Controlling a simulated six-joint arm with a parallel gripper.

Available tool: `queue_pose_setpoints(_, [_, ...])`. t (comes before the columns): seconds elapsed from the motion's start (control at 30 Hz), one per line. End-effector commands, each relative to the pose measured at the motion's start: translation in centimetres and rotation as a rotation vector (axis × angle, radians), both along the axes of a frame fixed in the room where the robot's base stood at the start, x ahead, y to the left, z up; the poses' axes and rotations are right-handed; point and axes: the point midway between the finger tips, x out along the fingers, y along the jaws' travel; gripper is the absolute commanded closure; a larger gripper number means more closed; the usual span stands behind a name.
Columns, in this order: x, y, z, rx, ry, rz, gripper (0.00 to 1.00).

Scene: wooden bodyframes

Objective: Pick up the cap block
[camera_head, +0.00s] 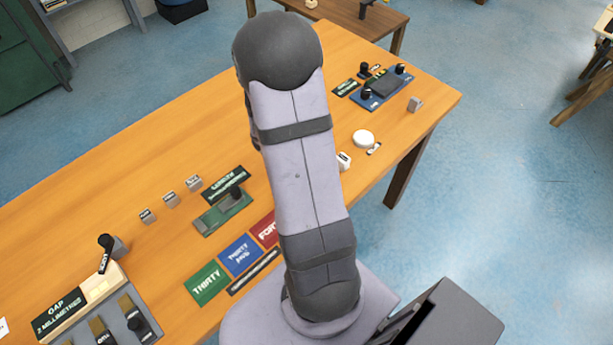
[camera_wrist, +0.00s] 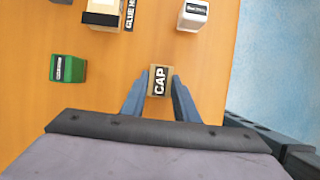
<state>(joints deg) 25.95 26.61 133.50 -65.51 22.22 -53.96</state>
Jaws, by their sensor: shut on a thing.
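The cap block (camera_wrist: 159,80) is a small tan block with a dark label reading "CAP" on top, seen in the wrist view. My gripper (camera_wrist: 160,86) has one bluish finger on each side of it and is shut on it. Whether the block touches the table or hangs above it I cannot tell. In the head view my arm hides the gripper and the cap block.
In the wrist view a green block (camera_wrist: 68,69), a light-coloured box (camera_wrist: 103,13) and a white block (camera_wrist: 192,14) stand ahead on the wooden table (camera_wrist: 45,110). The table's edge runs close on the right, with blue floor (camera_wrist: 275,60) beyond.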

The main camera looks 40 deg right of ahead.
Motion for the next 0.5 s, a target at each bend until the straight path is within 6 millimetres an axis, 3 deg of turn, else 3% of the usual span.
queue_pose_setpoints(0.27, [0.1,0.0,1.7,-0.002,-0.002,0.000,0.94])
queue_pose_setpoints(0.5, [0.1,0.0,5.7,-0.002,-0.004,-0.001,0.94])
